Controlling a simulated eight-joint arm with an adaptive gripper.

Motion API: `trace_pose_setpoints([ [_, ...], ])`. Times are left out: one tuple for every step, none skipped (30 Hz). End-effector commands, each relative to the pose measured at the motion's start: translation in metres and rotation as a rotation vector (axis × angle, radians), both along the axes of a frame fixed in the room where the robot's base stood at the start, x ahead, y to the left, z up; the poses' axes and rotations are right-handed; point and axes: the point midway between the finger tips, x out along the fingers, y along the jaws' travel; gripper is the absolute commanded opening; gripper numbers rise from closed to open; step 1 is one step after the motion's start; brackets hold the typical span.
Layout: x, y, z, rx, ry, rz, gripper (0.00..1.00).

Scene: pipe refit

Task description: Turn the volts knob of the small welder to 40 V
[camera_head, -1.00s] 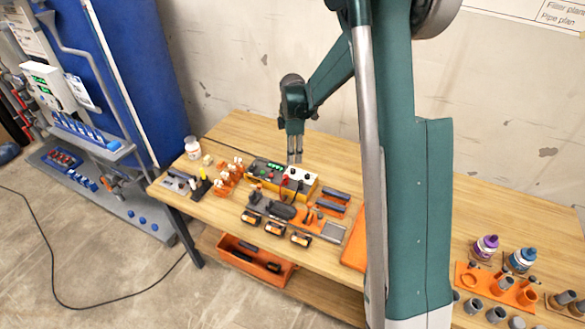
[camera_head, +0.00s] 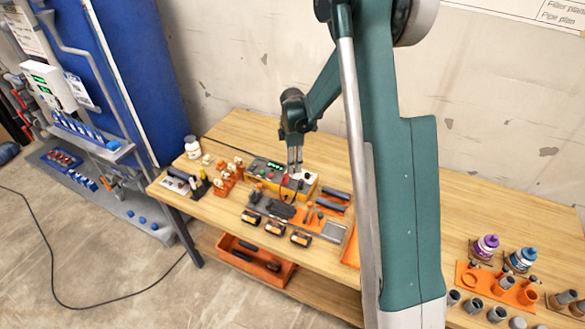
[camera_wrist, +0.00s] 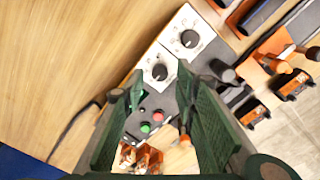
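The small welder (camera_head: 262,181) is a grey and yellow box on the wooden table, with green lit displays on top. In the wrist view its white panels carry two black knobs, one farther from my gripper (camera_wrist: 190,38) and one nearer (camera_wrist: 159,72). Their lettering is too small to read, so I cannot tell which is the volts knob. My gripper (camera_head: 294,171) points down over the welder's right part. In the wrist view its green fingers are apart and empty, and the nearer knob shows between the fingertips (camera_wrist: 158,75). Contact cannot be made out.
Red and green buttons (camera_wrist: 151,121) sit beside the panels. Black-and-orange tools (camera_head: 273,228) lie in front of the welder, orange holders (camera_head: 228,178) to its left. A white bottle (camera_head: 192,146) stands at the table's left end.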

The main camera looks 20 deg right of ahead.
Motion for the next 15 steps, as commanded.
trace_pose_setpoints([
  [0.0,0.0,-0.006,0.0,0.0,0.0,0.29],
  [0.0,0.0,-0.009,0.0,0.0,0.0,0.29],
  [0.0,0.0,-0.012,0.0,0.0,0.0,0.29],
  [0.0,0.0,-0.014,0.0,0.0,0.0,0.29],
  [0.0,0.0,-0.016,0.0,0.0,0.0,0.29],
  [0.0,0.0,-0.018,0.0,0.0,0.0,0.29],
  [0.0,0.0,-0.019,0.0,0.0,0.0,0.29],
  [0.0,0.0,-0.02,0.0,0.0,0.0,0.29],
  [0.0,0.0,-0.021,0.0,0.0,0.0,0.29],
  [0.0,0.0,-0.021,0.0,0.0,0.0,0.29],
  [0.0,0.0,-0.022,0.0,0.0,0.0,0.29],
  [0.0,0.0,-0.022,0.0,0.0,0.0,0.29],
  [0.0,0.0,-0.022,0.0,0.0,0.0,0.29],
  [0.0,0.0,-0.022,0.0,0.0,0.0,0.29],
  [0.0,0.0,-0.022,0.0,0.0,0.0,0.29],
])
